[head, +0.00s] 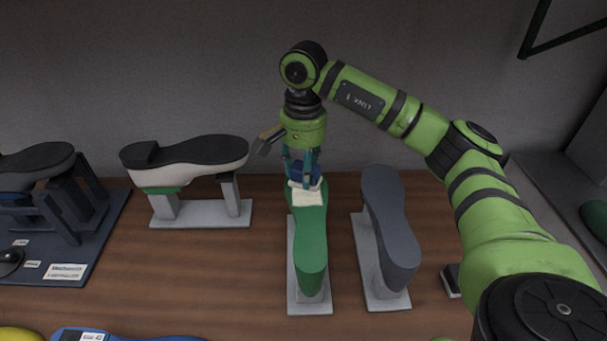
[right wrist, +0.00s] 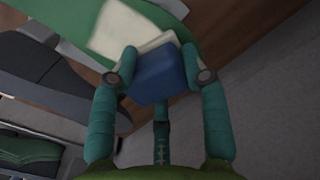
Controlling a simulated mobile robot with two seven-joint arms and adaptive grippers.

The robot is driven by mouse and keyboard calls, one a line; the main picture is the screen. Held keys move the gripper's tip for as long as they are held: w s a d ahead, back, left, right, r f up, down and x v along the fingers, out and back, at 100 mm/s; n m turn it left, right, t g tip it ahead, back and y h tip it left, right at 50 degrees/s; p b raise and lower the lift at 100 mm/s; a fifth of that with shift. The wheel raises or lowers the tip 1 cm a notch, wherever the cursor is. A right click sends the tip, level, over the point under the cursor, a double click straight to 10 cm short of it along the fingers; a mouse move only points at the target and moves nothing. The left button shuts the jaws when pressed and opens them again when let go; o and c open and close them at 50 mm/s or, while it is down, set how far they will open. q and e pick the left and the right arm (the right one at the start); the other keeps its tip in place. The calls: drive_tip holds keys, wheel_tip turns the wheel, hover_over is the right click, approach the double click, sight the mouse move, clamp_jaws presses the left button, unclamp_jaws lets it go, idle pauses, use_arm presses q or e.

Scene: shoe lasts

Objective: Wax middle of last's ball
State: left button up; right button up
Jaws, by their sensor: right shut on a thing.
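A green last (head: 311,240) stands sole up on a grey stand (head: 312,306) in the middle of the table. My right gripper (head: 302,160) is over its far, wider end, pointing down. It is shut on a blue block (head: 304,174). In the right wrist view the blue block (right wrist: 157,77) sits between both fingers. A cream pad (head: 305,196) shows below the block, over the green last's far part. The pad (right wrist: 128,28) also shows against the green last (right wrist: 52,22) in the right wrist view. I cannot tell whether it is pressed on the surface. My left gripper is not in view.
A grey last (head: 392,222) on its stand is close on the right. A white and black last (head: 190,164) stands on the left. A dark rack (head: 75,225) with labels is at far left, and a blue item (head: 105,335) at the front edge.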

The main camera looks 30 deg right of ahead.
sight(304, 207)
drive_tip(key=shift+w+d+p, duration=0.15)
drive_tip(key=shift+w+d, duration=0.35)
drive_tip(key=shift+w, duration=0.3)
drive_tip(key=shift+w+d+p, duration=0.15)
drive_tip(key=shift+w+d, duration=0.3)
drive_tip(key=shift+w, duration=0.35)
drive_tip(key=shift+s+a+f, duration=0.1)
drive_tip(key=shift+s, duration=0.1)
drive_tip(key=shift+s+a, duration=0.4)
drive_tip(key=shift+s, duration=0.25)
drive_tip(key=shift+s+a, duration=0.4)
drive_tip(key=shift+s, duration=0.25)
drive_tip(key=shift+s+a+b, duration=0.2)
drive_tip(key=shift+s+a, duration=0.1)
drive_tip(key=shift+s, duration=0.2)
drive_tip(key=shift+s+a+b, duration=0.2)
drive_tip(key=shift+s+a, duration=0.05)
drive_tip(key=shift+s, duration=0.2)
drive_tip(key=shift+s+a+b, duration=0.15)
drive_tip(key=shift+s+a, duration=0.3)
drive_tip(key=shift+s, duration=0.25)
drive_tip(key=shift+s+a+b, duration=0.1)
drive_tip(key=shift+s+a, duration=0.3)
drive_tip(key=shift+s, duration=0.3)
drive_tip(key=shift+s+a+b, duration=0.15)
drive_tip(key=shift+s+a, duration=0.3)
drive_tip(key=shift+s, duration=0.25)
drive_tip(key=shift+r, duration=0.3)
drive_tip(key=shift+r+p, duration=1.9)
drive_tip(key=shift+r, duration=1)
